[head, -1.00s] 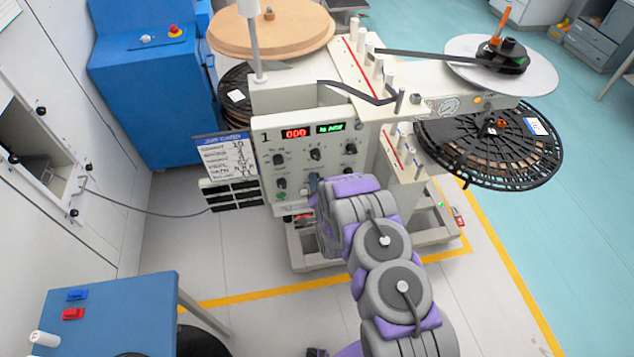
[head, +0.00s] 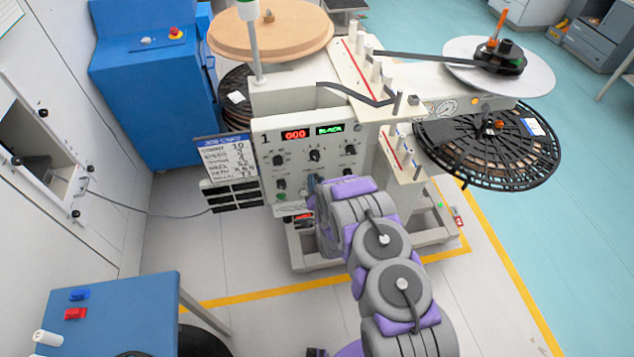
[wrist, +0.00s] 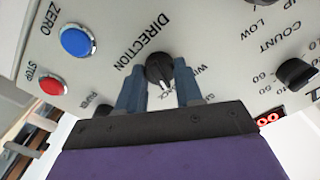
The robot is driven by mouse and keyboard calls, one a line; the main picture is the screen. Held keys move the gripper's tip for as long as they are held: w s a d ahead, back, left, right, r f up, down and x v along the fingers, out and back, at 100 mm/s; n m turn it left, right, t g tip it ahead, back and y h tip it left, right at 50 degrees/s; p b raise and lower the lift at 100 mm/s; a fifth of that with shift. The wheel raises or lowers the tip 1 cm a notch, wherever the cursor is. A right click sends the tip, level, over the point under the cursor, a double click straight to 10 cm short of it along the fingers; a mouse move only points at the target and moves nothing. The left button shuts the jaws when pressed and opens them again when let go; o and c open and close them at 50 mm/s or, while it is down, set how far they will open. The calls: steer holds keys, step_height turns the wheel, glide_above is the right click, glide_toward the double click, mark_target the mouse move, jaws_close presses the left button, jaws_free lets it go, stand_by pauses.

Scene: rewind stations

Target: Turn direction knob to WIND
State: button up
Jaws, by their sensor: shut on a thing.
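The black direction knob (wrist: 159,71) shows in the wrist view on the pale panel, beside the printed word DIRECTION. My gripper (wrist: 158,79) has its two blue-grey fingers on either side of the knob and is shut on it. A white mark on the knob faces toward the gripper side. The WIND lettering (wrist: 201,75) is partly covered by the right finger, and other lettering between the fingers is partly hidden. In the head view, my gripper (head: 312,180) is at the lower part of the control panel (head: 264,140), and my arm hides the knob.
A blue ZERO button (wrist: 78,41) and red STOP button (wrist: 53,85) are left of the knob; a COUNT knob (wrist: 296,73) is right. Reels (head: 490,145) overhang at right. A blue table (head: 120,305) stands front left.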

steer(key=shift+s+f+n, duration=0.1)
steer(key=shift+f+n, duration=0.05)
steer(key=shift+n, duration=2.15)
steer(key=shift+s+f+n, duration=0.1)
steer(key=shift+f+n, duration=0.05)
steer(key=shift+n, duration=2.15)
steer(key=o, duration=0.8)
steer(key=shift+w+a+f, duration=0.1)
steer(key=shift+w, duration=0.05)
steer(key=shift+c, duration=0.2)
steer(key=shift+o, duration=1.4)
steer(key=shift+r, duration=0.2)
